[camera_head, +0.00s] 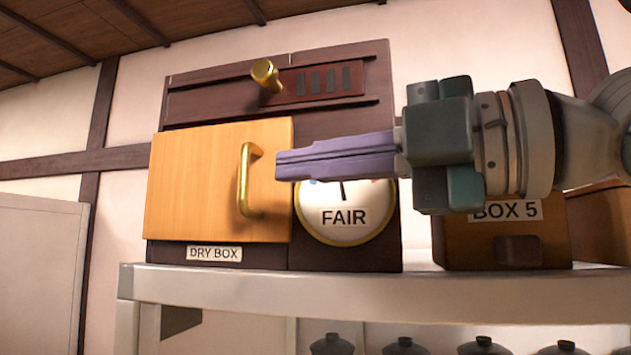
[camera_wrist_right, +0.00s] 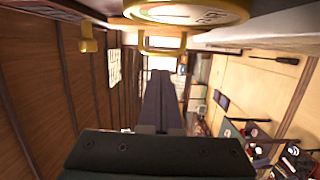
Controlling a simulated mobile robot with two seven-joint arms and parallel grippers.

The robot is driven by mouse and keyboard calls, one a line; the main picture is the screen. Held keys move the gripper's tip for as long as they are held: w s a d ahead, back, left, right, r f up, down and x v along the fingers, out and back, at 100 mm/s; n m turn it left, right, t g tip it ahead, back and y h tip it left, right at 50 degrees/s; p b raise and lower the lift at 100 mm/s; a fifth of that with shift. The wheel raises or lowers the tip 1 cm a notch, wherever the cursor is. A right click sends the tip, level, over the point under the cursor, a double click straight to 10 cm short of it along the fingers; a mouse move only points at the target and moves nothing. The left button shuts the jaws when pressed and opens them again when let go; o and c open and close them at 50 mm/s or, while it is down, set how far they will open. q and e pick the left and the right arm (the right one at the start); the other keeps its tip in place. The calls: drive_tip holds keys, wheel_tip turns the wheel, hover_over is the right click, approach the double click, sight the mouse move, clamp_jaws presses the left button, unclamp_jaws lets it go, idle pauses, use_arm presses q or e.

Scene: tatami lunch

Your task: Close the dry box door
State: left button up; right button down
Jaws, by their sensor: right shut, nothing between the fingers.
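The dry box door (camera_head: 195,180) is a light wooden panel over the left of a dark cabinet, above a "DRY BOX" label (camera_head: 214,254). It covers the opening and stands a little proud of the cabinet front; I cannot tell whether it is fully flush. Its brass handle (camera_head: 246,180) is upright near the right edge and also shows in the wrist view (camera_wrist_right: 162,48). My right gripper (camera_head: 279,165) is shut and empty. Its fingertips (camera_wrist_right: 160,74) point left, just right of the handle, in front of the door's right edge. My left gripper is out of view.
A round "FAIR" gauge (camera_head: 343,218) is right of the door, partly behind my gripper. A brass knob (camera_head: 265,74) juts out above. BOX 5 (camera_head: 505,235) stands right on the same pale shelf (camera_head: 380,291). Dark lidded pots (camera_head: 405,346) sit below.

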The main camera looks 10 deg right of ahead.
drive_tip(key=d+p, duration=0.2)
drive_tip(key=d, duration=0.1)
drive_tip(key=d+p, duration=0.2)
drive_tip(key=shift+w+d, duration=0.1)
drive_tip(key=shift+w, duration=0.15)
